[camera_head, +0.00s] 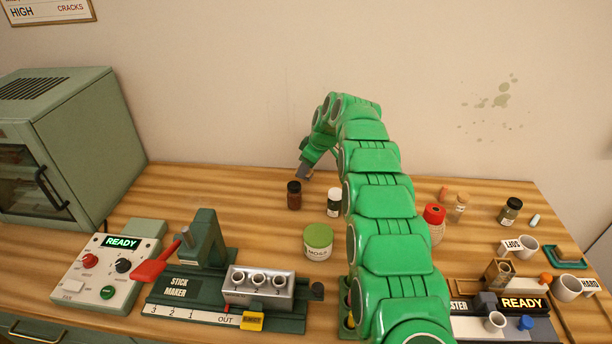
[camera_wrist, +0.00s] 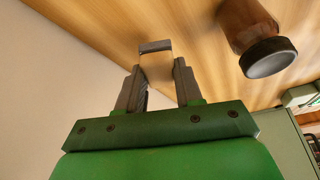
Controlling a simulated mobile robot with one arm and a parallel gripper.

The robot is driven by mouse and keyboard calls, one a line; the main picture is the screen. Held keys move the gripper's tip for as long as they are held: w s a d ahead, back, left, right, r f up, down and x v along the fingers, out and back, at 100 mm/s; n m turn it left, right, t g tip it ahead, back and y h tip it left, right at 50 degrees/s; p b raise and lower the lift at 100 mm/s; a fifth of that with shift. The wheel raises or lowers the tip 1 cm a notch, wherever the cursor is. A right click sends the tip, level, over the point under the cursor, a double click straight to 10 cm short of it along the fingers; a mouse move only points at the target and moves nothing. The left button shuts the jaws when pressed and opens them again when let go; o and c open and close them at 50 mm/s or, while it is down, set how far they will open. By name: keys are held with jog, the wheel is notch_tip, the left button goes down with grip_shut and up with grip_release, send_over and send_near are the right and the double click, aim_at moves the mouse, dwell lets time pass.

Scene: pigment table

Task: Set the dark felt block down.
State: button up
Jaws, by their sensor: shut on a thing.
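My gripper (camera_wrist: 158,82) is shut on the dark felt block (camera_wrist: 155,46) in the wrist view. The block shows a dark grey strip at its far end and a pale tan body between the fingers. In the head view my gripper (camera_head: 303,174) is low at the back of the wooden table, near the wall, and the block is too small to make out clearly there. I cannot tell whether the block touches the table.
A brown jar with a black cap (camera_head: 294,196) stands close by; it also shows in the wrist view (camera_wrist: 246,28). Bare tabletop (camera_head: 220,190) lies to the left.

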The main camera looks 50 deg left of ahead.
jog(key=shift+f, duration=0.1)
jog(key=shift+a+f, duration=0.2)
jog(key=shift+f, duration=0.15)
jog(key=shift+w+f, duration=0.1)
jog(key=shift+f, duration=1.2)
jog(key=shift+d+f, duration=0.1)
jog(key=shift+f, duration=0.05)
jog(key=o, duration=1.1)
jog(key=v, duration=1.2)
